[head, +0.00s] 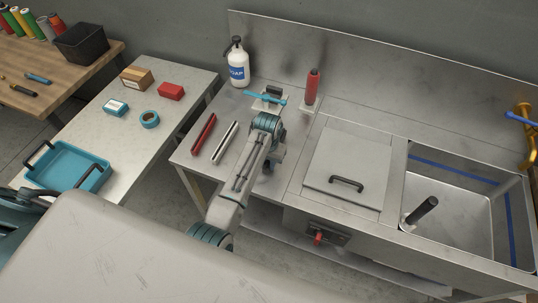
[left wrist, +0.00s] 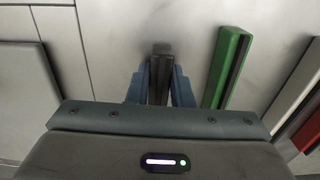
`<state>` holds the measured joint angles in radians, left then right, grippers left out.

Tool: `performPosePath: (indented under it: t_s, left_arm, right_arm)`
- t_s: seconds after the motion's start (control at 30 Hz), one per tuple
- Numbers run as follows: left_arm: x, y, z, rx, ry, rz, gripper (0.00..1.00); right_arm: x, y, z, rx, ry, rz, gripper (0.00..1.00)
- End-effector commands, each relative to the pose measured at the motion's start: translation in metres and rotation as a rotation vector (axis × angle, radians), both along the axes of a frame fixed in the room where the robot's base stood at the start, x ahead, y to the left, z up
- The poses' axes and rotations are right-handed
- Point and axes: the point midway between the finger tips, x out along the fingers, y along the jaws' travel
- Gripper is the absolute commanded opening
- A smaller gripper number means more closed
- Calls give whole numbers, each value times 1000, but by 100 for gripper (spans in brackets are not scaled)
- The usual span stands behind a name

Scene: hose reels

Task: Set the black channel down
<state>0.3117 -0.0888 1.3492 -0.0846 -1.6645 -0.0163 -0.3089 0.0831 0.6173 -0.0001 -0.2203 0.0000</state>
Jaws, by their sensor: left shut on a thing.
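My left gripper (head: 268,164) is over the steel counter (head: 285,100), left of the square lid. In the left wrist view my left gripper (left wrist: 158,90) is shut on the black channel (left wrist: 161,66), a dark bar between the two blue fingers. I cannot tell whether the channel touches the counter. A green channel (left wrist: 228,66) lies just right of it, apart from the fingers. In the head view my arm hides the green channel and most of the black one. My right gripper is not in view.
A red channel (head: 203,134) and a white channel (head: 225,142) lie left of my arm. The lid (head: 330,160) with its handle and the sink (head: 465,230) are to the right.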

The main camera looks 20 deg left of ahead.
Motion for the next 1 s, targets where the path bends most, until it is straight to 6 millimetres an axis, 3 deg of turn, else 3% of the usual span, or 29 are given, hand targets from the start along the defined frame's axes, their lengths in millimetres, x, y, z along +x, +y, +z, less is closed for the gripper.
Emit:
performPosePath:
  t_s: [0.17, 0.2, 0.3, 0.67, 0.77, 1.0]
  left_arm:
    - [1, 0, 0, 1, -3, 0, 2]
    - [0, 0, 0, 1, -2, 0, 28]
    - [0, 0, 0, 1, -1, 0, 41]
    - [1, 0, 5, 0, -5, 0, 41]
    - [2, 0, 18, 0, -7, 1, 41]
    - [2, -1, 70, -1, -10, -1, 41]
  right_arm:
    - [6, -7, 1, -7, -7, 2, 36]
    - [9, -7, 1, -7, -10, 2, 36]
    - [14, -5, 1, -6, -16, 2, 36]
    - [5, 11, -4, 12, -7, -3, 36]
    - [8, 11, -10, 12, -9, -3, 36]
    - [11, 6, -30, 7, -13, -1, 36]
